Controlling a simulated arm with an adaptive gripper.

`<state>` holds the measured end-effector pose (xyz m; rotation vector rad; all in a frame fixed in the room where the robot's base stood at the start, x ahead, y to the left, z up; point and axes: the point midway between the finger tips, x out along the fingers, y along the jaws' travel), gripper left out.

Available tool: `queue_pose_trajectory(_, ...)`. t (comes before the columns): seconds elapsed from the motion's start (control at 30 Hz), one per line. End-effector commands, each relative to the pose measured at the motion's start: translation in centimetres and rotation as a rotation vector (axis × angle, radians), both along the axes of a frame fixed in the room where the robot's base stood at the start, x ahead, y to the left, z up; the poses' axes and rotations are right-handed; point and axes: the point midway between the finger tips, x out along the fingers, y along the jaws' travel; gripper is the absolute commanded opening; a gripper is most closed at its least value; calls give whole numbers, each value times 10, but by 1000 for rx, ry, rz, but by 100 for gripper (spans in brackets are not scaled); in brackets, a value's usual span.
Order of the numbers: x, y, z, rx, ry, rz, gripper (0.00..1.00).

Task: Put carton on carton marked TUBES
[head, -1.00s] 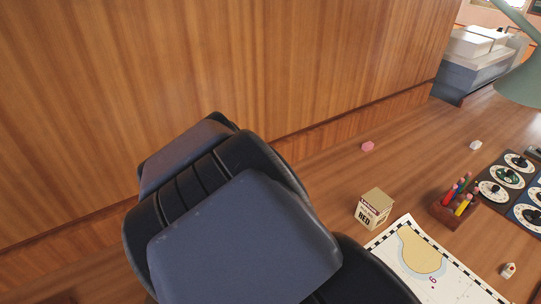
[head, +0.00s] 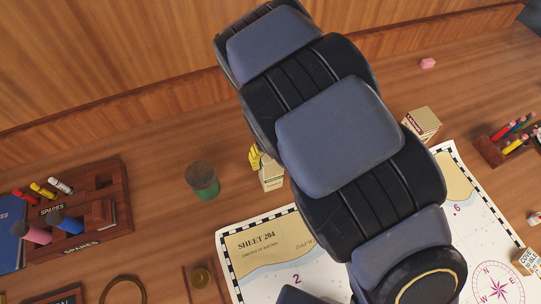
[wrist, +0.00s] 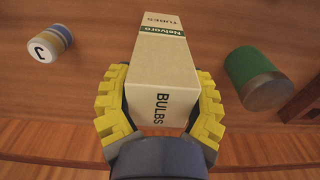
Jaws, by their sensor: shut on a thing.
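My gripper (wrist: 161,85) is shut on a cream carton (wrist: 165,75), one yellow finger on each side. I cannot tell whether these faces belong to one carton or two. In the head view a cream carton (head: 271,179) shows beside one yellow finger (head: 255,157), partly hidden by my arm. I cannot tell whether it touches the table. Another carton (head: 423,122) stands right of my arm, partly hidden.
A green-bottomed cup (head: 202,180) stands close left of the gripper. A chart (head: 265,245) lies in front. A wooden SPARES rack (head: 95,215) is at left, a pencil block (head: 490,150) at right. A striped J cylinder (wrist: 50,43) shows in the wrist view.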

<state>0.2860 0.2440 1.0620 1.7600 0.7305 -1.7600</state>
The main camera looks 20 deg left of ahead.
Motion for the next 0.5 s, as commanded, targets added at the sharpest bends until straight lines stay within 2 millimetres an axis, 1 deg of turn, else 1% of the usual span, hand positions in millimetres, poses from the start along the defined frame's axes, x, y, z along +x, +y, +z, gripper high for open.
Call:
queue_pose_trajectory(0.1,0,0,-3,-1,1,0,23)
queue_pose_trajectory(0.13,0,0,-3,0,0,0,69)
queue_pose_trajectory(0.17,0,0,-3,-1,-1,0,81)
queue_pose_trajectory(0.2,0,0,-3,-1,-1,0,88)
queue_pose_trajectory(0.5,0,0,-2,0,-1,0,88)
